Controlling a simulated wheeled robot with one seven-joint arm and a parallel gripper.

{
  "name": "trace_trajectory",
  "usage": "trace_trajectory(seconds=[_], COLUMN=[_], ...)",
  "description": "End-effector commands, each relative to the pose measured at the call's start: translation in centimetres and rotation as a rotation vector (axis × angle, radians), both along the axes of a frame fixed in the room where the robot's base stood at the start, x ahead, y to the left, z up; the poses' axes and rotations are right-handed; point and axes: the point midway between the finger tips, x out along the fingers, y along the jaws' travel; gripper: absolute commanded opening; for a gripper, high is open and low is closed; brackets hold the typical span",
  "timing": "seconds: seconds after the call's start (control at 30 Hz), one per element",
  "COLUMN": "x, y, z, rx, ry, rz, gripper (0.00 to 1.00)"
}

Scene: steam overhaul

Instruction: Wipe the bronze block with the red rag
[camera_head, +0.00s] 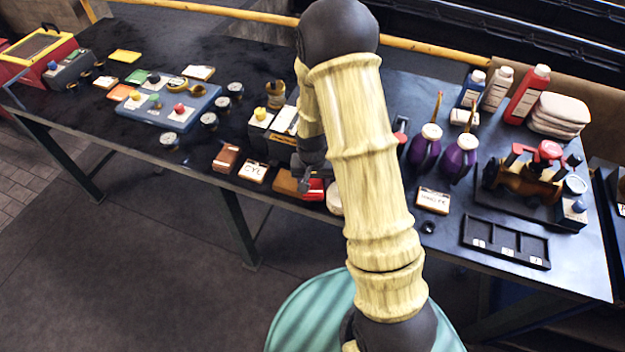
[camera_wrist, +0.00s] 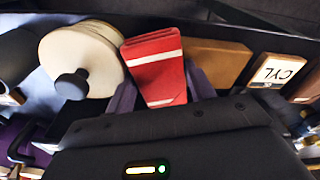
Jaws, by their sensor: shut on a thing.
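The red rag (camera_wrist: 158,72), folded and with white stripes, stands between the two fingers of my gripper (camera_wrist: 162,92) in the wrist view. My gripper is shut on it. In the head view the rag (camera_head: 316,190) shows as a red patch below my gripper (camera_head: 311,172), near the table's front edge. The bronze block (camera_wrist: 218,60) is a plain orange-brown block just right of the rag in the wrist view. In the head view the block (camera_head: 288,184) lies just left of the rag. I cannot tell whether rag and block touch. My gripper partly hides both.
A CYL card (camera_head: 253,172) and a brown block (camera_head: 226,157) lie left of the bronze block. A pale round disc with a dark knob (camera_wrist: 95,50) is close beside the rag. Purple oil cans (camera_head: 425,148) stand to the right. The dark tabletop (camera_head: 200,180) has little free room here.

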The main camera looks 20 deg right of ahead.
Motion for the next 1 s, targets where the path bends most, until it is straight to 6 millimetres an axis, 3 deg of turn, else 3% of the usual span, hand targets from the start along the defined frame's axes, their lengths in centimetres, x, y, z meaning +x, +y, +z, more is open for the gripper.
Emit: trace_trajectory(seconds=[0.63, 1.0], x=[0.2, 0.2], y=[0.1, 0.1], z=[5.7, 5.9], rx=[0.001, 0.001], ry=[-0.008, -0.008], rz=[0.001, 0.001], gripper=[0.28, 0.28])
